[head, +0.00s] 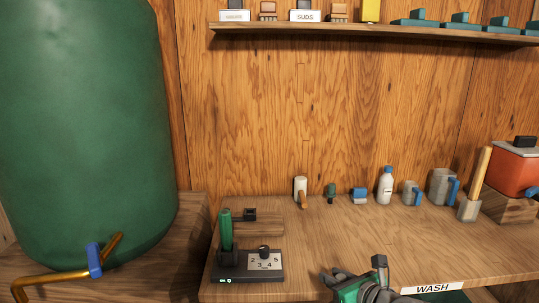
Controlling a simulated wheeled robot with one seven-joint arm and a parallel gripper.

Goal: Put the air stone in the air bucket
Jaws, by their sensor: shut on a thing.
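My gripper (366,280) is at the bottom edge of the head view, over the front of the bench. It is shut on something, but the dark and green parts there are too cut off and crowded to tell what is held. I cannot pick out the air stone for certain. An orange-red container (511,167) with a pale lid and a black piece on top stands on a wooden block at the far right. It may be the air bucket, but no label shows. My gripper is well to its left and nearer the front.
On the bench (330,235), a green-tube device with a numbered dial (264,262) stands left. A white bottle (385,186), grey mugs (440,187) and small items line the back. A wooden-handled tool (475,190) stands before the container. A shelf (350,29) hangs above; a green tank (80,120) is left.

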